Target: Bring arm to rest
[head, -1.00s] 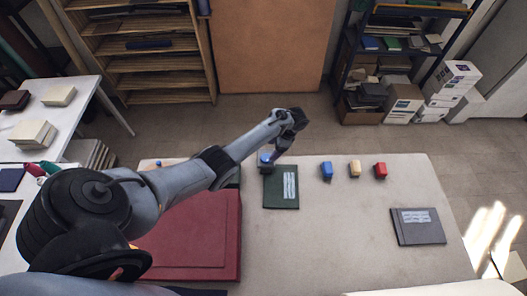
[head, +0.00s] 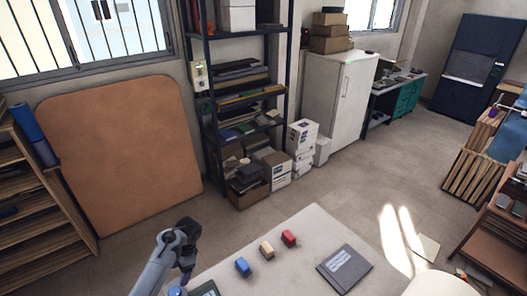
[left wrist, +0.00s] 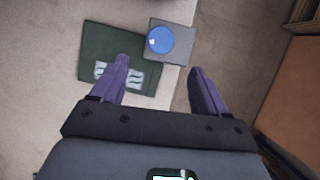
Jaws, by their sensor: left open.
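My left gripper (head: 186,268) is at the bottom left of the head view, above the table's far edge. In the left wrist view (left wrist: 162,80) its two purple fingers are apart with nothing held between them. Past the fingertips is a grey square block with a round blue top (left wrist: 158,40). It sits at the edge of a dark green cover with a pale label (left wrist: 100,45). The green cover (head: 207,290) is mostly cut off in the head view. My right gripper is in neither view.
On the table (head: 310,222) stand a blue block (head: 242,266), a tan block (head: 267,250) and a red block (head: 289,238). A dark grey labelled cover (head: 344,268) lies to their right. Shelves (head: 240,90), white boxes (head: 302,138) and a brown board (head: 125,155) stand beyond.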

